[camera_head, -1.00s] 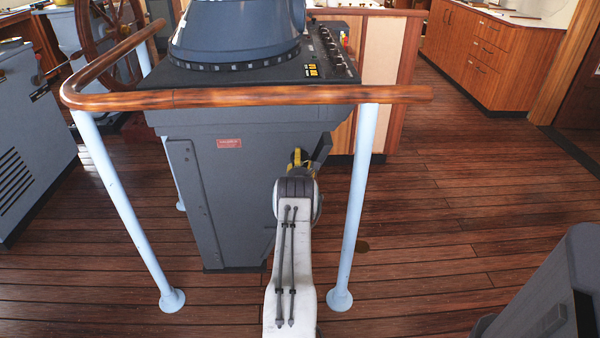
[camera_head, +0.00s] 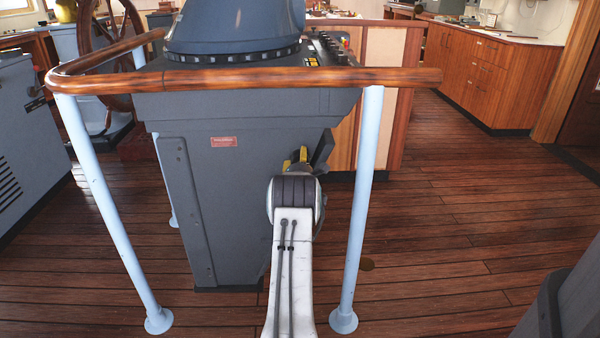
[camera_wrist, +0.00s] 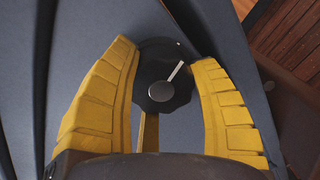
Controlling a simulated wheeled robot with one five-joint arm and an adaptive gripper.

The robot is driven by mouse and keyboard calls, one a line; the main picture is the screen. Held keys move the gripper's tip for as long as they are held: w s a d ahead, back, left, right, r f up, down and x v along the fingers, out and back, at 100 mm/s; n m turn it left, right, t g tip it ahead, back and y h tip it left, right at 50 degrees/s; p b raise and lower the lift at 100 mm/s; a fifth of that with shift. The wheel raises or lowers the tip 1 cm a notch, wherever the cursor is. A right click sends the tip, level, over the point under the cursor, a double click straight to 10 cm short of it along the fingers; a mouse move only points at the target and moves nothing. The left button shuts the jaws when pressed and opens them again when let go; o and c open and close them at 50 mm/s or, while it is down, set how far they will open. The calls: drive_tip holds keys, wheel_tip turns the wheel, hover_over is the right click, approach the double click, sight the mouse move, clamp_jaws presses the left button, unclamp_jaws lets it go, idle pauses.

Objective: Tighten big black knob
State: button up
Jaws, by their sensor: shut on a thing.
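The big black knob (camera_wrist: 160,88) shows in the wrist view on a dark grey panel, with a pale pointer line slanting to the upper right. My gripper (camera_wrist: 160,80) has its two yellow fingers on either side of the knob, shut on it. In the head view my gripper (camera_head: 296,160) shows only as a bit of yellow beyond my white arm, beside the right side of the grey console (camera_head: 220,200). The knob is hidden in that view.
A wooden handrail (camera_head: 250,80) on pale blue posts (camera_head: 360,210) runs around the console, with my arm low beneath it. A grey cabinet (camera_head: 20,150) stands at the left. Wooden cabinets (camera_head: 490,70) stand at the back right. Plank floor (camera_head: 460,220) is clear at the right.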

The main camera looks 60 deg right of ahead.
drive_tip(key=shift+w+a+f+m+b, duration=0.1)
drive_tip(key=shift+f+m+b, duration=0.55)
drive_tip(key=shift+b, duration=1.85)
drive_tip(key=shift+r+m+b, duration=0.25)
drive_tip(key=shift+r+b, duration=0.05)
drive_tip(key=shift+b, duration=0.1)
drive_tip(key=shift+w+r+m+b, duration=0.15)
drive_tip(key=shift+r+m+b, duration=0.2)
drive_tip(key=shift+b, duration=0.55)
drive_tip(key=o, duration=1)
drive_tip(key=shift+w+f, duration=0.1)
drive_tip(key=shift+o, duration=1.1)
drive_tip(key=shift+s, duration=0.25)
drive_tip(key=shift+s+a, duration=0.1)
drive_tip(key=shift+a, duration=0.1)
drive_tip(key=v, duration=1.1)
drive_tip(key=shift+a+r, duration=0.2)
drive_tip(key=shift+r, duration=0.05)
